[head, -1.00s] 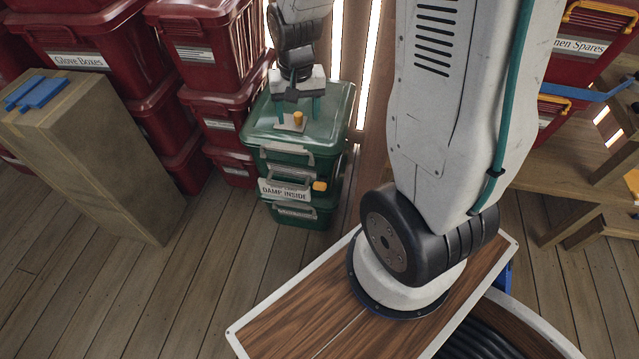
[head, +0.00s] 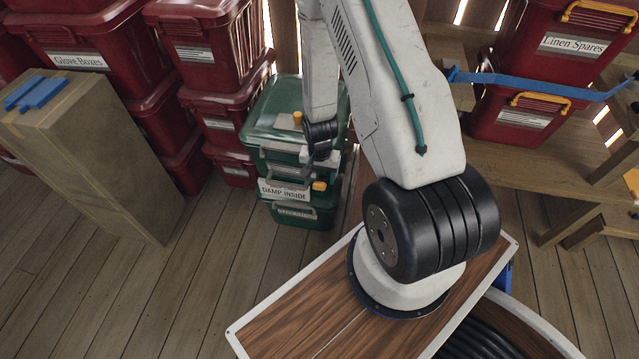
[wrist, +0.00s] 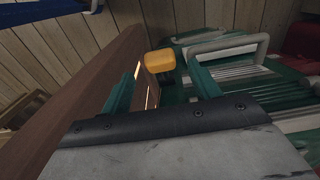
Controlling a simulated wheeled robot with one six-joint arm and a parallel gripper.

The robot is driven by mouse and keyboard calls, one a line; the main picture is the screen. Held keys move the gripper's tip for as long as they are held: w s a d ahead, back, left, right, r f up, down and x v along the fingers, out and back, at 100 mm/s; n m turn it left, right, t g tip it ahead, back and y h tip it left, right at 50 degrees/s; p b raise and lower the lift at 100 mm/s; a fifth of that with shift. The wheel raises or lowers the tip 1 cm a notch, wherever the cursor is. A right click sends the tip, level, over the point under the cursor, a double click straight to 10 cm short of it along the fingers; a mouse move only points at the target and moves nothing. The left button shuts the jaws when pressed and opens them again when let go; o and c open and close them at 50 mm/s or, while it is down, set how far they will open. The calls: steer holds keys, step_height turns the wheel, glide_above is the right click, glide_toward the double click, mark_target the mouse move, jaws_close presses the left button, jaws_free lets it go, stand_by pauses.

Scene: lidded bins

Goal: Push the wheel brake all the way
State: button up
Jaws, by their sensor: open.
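A green lidded bin stack (head: 290,222) stands on the floor left of my base, with a "DAMP INSIDE" label (head: 284,190) on its front. A small orange-yellow tab (head: 319,186) sticks out low on the front at the right; it is probably the wheel brake, though no wheel shows. An orange-yellow knob (head: 298,118) stands on the top lid. My gripper (head: 313,176) is low at the stack's front right, just above the tab. In the wrist view my gripper's teal fingers (wrist: 161,78) are apart and empty, with an orange-yellow piece (wrist: 160,61) beyond them; contact is unclear.
A brown post (wrist: 95,85) runs close beside one finger in the wrist view. Red bins (head: 222,120) stack left of the green ones. A tall cardboard box (head: 100,160) stands farther left. Wooden shelving (head: 540,170) is at right. The plank floor in front is clear.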

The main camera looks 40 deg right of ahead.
mark_target(320, 184)
steer(key=shift+f, duration=2.2)
steer(key=c, duration=1)
